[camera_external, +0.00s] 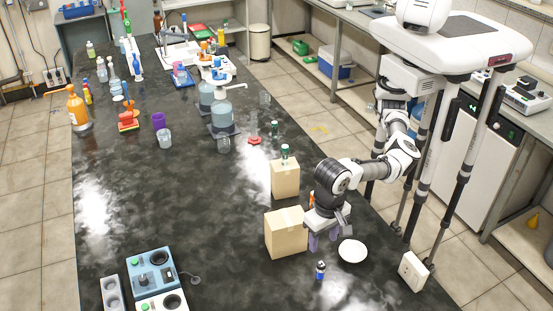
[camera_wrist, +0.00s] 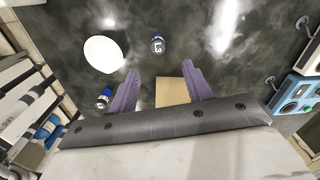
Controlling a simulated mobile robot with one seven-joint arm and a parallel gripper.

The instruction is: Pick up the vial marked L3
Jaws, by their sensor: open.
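A small dark vial with a blue cap (camera_external: 320,270) stands on the black bench in front of my gripper (camera_external: 323,240). In the wrist view a vial (camera_wrist: 158,43) with a white mark lies ahead of the fingertips, apart from them; I cannot read the mark surely. A second blue-capped vial (camera_wrist: 104,97) shows left of the left finger in the wrist view. My gripper (camera_wrist: 161,76) is open and empty, its purple fingers spread above the bench. I cannot tell from the frames which vial is L3.
A white dish (camera_external: 352,251) lies right of the vial. Cardboard boxes (camera_external: 286,236) (camera_external: 285,181) stand close on the left of my gripper. A blue-grey device (camera_external: 153,272) sits front left. Bottles and stands crowd the far bench. The front middle of the bench is clear.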

